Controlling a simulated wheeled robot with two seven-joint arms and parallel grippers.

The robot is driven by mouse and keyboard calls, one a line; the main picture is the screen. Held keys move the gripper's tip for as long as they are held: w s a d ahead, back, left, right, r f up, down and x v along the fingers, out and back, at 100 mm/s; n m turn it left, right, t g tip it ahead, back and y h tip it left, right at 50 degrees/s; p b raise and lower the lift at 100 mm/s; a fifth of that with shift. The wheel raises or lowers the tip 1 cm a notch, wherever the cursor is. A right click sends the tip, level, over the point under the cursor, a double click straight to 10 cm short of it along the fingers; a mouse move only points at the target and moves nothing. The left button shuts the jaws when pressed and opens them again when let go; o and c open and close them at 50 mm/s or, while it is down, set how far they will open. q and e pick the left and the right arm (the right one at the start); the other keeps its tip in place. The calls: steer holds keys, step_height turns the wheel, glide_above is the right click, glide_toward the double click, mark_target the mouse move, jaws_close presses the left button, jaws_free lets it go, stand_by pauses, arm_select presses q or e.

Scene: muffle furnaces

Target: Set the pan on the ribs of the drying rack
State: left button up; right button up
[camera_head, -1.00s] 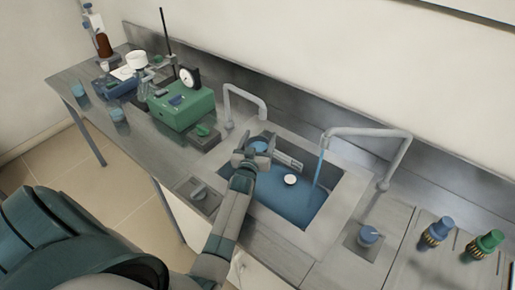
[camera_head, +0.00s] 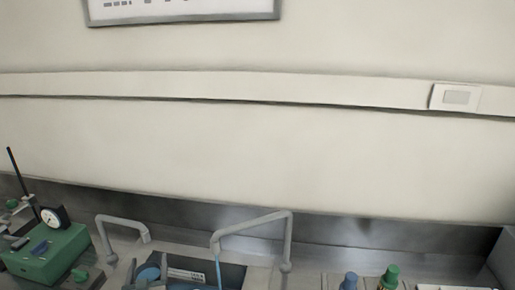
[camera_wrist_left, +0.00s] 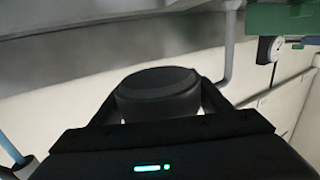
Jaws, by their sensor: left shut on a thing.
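My left gripper (camera_head: 152,273) is at the bottom edge of the head view, over the left part of the sink. No ribs show clearly. My right gripper is not in view.
A tap (camera_head: 252,228) with a blue stream (camera_head: 218,270) stands right of the gripper. A smaller tap (camera_head: 122,224) is at the left. A green instrument (camera_head: 45,258) stands farther left.

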arm_select(q)
steer(key=shift+s+d+f, duration=0.15)
steer(key=shift+s+d, duration=0.1)
steer(key=shift+s, duration=0.05)
steer(key=s+d+r+m+h+b, duration=0.2)
steer(key=s+d+b, duration=0.4)
steer(key=s+d, duration=0.4)
steer(key=s+d+r+m+t+h+b, duration=0.1)
steer(key=s+d+r+m+h+b, duration=0.1)
steer(key=s+d+h+b, duration=0.2)
steer(key=s+d+b, duration=0.3)
steer(key=s+d, duration=0.4)
steer(key=s, duration=0.3)
steer(key=shift+r, duration=0.15)
steer(key=shift+d, duration=0.1)
steer(key=shift+w+d, duration=0.1)
steer(key=w+d+r+m+g+h, duration=0.2)
steer(key=w+d+m+g+h, duration=0.2)
steer(key=d, duration=0.5)
steer(key=w+d+r+m+g+h, duration=0.2)
steer(key=w+d+m+g+h, duration=0.3)
steer(key=d+m+h, duration=0.3)
steer(key=shift+d+h, duration=0.4)
steer(key=shift+h, duration=1.3)
